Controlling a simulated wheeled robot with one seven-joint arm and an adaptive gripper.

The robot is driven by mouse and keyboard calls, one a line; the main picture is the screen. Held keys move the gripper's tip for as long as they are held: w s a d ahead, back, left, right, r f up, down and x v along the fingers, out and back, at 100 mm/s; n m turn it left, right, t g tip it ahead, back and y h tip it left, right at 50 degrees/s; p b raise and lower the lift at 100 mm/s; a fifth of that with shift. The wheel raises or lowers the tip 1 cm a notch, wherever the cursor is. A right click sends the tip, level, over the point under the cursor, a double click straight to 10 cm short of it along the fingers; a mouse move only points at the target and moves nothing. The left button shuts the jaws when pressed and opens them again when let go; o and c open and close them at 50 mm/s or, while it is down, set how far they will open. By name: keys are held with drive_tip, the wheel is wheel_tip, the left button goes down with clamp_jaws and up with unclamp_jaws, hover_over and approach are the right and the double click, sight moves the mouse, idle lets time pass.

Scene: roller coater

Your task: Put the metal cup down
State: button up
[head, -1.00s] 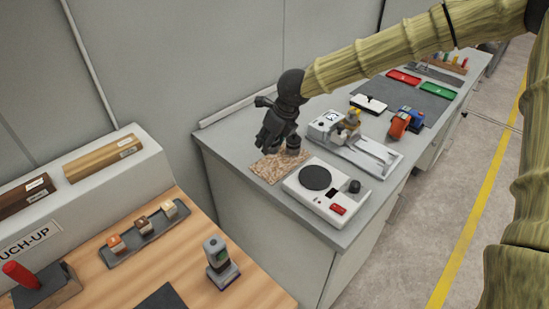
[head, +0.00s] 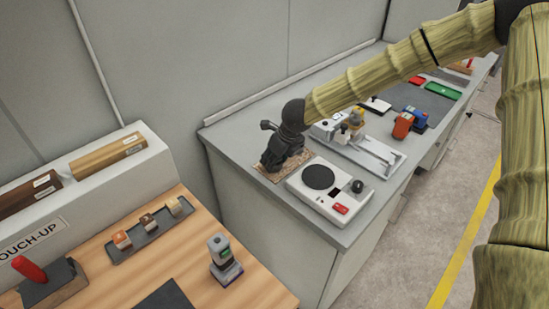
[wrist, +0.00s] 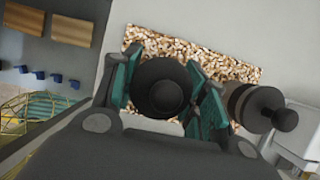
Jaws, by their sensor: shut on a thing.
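My gripper (head: 277,164) is low over a speckled brown mat (head: 262,172) on the grey counter. In the wrist view, my gripper (wrist: 163,78) has its teal-padded fingers on both sides of a dark round thing (wrist: 162,88), taken as the metal cup, seen end-on over the mat (wrist: 212,62). The cup's lower part is hidden, so I cannot tell whether it touches the mat. In the head view, the gripper hides the cup. A second dark, knobbed vessel (wrist: 250,104) stands just right of the right finger in the wrist view.
A white device with a round black plate (head: 318,177) and red button stands right of the mat. A white slide fixture (head: 372,152) is behind it. An orange block (head: 402,125) and a blue one stand farther right. A wooden bench (head: 190,250) is front left.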

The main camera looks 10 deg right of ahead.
drive_tip(key=shift+f, duration=0.1)
drive_tip(key=o, duration=1.1)
drive_tip(key=shift+o, duration=0.2)
drive_tip(key=shift+d+r, duration=0.15)
drive_tip(key=shift+r, duration=0.45)
drive_tip(key=b+v, duration=0.1)
drive_tip(key=v, duration=1)
drive_tip(key=shift+s, duration=0.1)
